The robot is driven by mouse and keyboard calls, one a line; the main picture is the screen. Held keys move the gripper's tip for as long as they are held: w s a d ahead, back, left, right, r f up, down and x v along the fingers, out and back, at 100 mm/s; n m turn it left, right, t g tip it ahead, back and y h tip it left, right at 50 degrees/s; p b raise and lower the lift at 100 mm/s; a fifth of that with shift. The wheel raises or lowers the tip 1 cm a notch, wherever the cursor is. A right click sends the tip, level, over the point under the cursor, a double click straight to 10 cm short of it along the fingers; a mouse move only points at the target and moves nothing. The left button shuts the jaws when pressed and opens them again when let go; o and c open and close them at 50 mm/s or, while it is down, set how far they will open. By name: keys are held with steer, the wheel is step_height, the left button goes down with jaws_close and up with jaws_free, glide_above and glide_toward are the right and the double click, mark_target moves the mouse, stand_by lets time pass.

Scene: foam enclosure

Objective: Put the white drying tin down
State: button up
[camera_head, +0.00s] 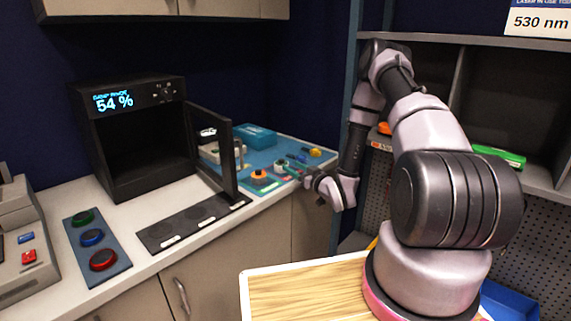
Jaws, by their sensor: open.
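My gripper (296,168) is at the end of my arm, over the front right part of the blue mat (268,155) on the counter. It is small in view, open, and no object shows clearly between its fingers. I cannot make out the white drying tin with certainty.
The open door (228,160) juts over the counter left of the mat. A dark strip with white labels (190,222) lies in front. Green, blue and red round pieces sit on a blue-grey plate (112,262). Several small coloured items, including an orange-topped one (258,175), crowd the mat.

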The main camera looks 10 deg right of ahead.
steer(key=w+d+r+m+g+h, duration=0.1)
steer(key=d+r+h, duration=0.15)
steer(key=r, duration=0.35)
steer(key=w+d+r+g+h, duration=0.1)
steer(key=w+d+r+h, duration=0.1)
steer(key=d+r, duration=0.35)
steer(key=s+r+m+g+h, duration=0.1)
steer(key=s+r+m, duration=0.15)
steer(key=r, duration=0.45)
steer(key=s+r+m+g+h, duration=0.1)
steer(key=s+r+g+h, duration=0.15)
steer(key=r, duration=0.35)
steer(key=s+r+m+g, duration=0.1)
steer(key=s+r+m, duration=0.2)
steer(key=s+r, duration=0.9)
steer(key=s+a+r+m+g+y, duration=0.1)
steer(key=s+a, duration=0.1)
steer(key=s, duration=0.8)
steer(key=s+a+g+y, duration=0.1)
steer(key=s+a+g, duration=0.1)
steer(key=s, duration=0.8)
steer(key=shift+a+r+m+y, duration=0.3)
steer(key=shift+a+r+m, duration=0.05)
steer(key=shift+a, duration=0.05)
